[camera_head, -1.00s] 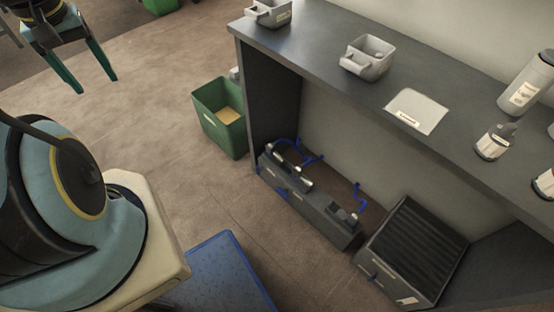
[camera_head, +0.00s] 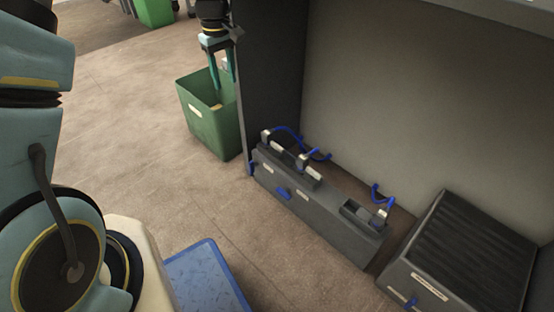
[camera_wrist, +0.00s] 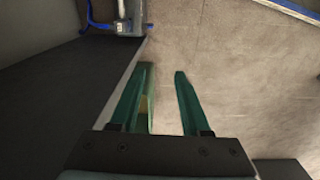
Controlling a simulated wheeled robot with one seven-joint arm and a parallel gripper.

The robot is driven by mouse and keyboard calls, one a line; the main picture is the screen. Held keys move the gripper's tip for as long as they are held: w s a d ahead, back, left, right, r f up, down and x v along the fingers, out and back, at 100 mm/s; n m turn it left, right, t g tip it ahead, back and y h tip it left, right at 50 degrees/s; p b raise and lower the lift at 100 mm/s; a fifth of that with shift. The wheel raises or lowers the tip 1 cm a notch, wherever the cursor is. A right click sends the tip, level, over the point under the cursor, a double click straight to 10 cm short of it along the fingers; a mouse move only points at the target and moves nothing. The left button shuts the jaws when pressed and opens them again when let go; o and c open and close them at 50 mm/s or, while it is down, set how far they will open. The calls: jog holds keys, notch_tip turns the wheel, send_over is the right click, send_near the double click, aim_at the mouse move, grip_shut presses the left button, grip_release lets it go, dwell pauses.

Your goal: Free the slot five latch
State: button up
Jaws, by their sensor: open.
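A low dark grey unit (camera_head: 315,212) stands on the floor under the bench, with silver and black fittings and blue hoses on top. A blue latch-like tab (camera_head: 283,194) shows on its front face. The unit's labels are too small to read, so I cannot tell which part is slot five. My gripper (camera_head: 224,84) is open and empty, fingers pointing down, in front of or above the green bin and beside the bench's left side panel. In the wrist view my gripper (camera_wrist: 164,70) shows two green fingers apart. A metal fitting with a blue hose (camera_wrist: 128,18) lies beyond them.
The bench's dark side panel (camera_head: 270,75) stands close to my gripper. A green bin (camera_head: 207,125) is on the floor. A ribbed dark box (camera_head: 470,250) with a blue tab stands right of the unit. A blue mat or platform (camera_head: 205,278) is in front. Floor between is clear.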

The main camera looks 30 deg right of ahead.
jog(key=b, duration=1)
send_over(277, 145)
notch_tip(277, 145, down, 17)
jog(key=shift+n, duration=0.4)
notch_tip(277, 145, down, 11)
jog(key=b, duration=0.4)
jog(key=shift+r+b, duration=0.2)
jog(key=shift+b, duration=0.15)
jog(key=shift+w, duration=0.1)
grip_shut()
